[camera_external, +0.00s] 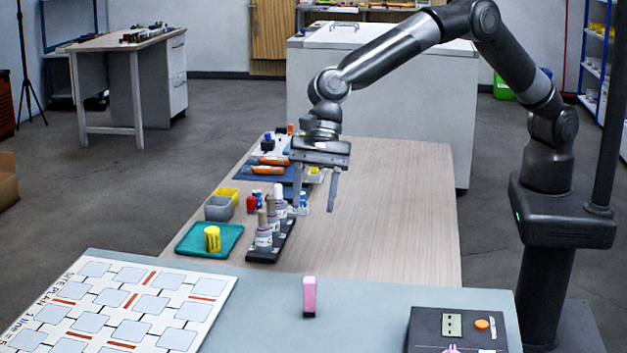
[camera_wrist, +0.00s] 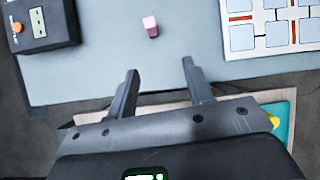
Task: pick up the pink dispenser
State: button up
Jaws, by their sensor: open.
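The pink dispenser (camera_external: 309,297) is a small upright block on the grey-blue table (camera_external: 265,300) in the front of the external view. It also shows in the wrist view (camera_wrist: 150,26), apart from and beyond my fingertips. My gripper (camera_external: 316,208) is open and empty. In the external view it hangs above the wooden table behind the grey-blue one. In the wrist view its two fingers (camera_wrist: 160,68) are spread wide, with bare table surface between them and the dispenser.
A printed site plan board (camera_external: 128,305) lies left of the dispenser. On the wooden table (camera_external: 390,220) stand several bottles in a black rack (camera_external: 271,247) and a teal tray (camera_external: 190,240). The surface around the dispenser is clear.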

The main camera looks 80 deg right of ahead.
jog(key=m, duration=0.1)
send_near(310, 278)
jog(key=x, duration=0.4)
jog(key=shift+w+f, duration=0.25)
jog(key=shift+f, duration=0.05)
jog(key=shift+s+x, duration=0.1)
jog(key=shift+x, duration=1.35)
jog(key=shift+s+x, duration=0.15)
jog(key=shift+x, duration=1.35)
jog(key=shift+a+r, duration=0.1)
jog(key=shift+a, duration=0.1)
jog(key=shift+c, duration=0.6)
grip_shut()
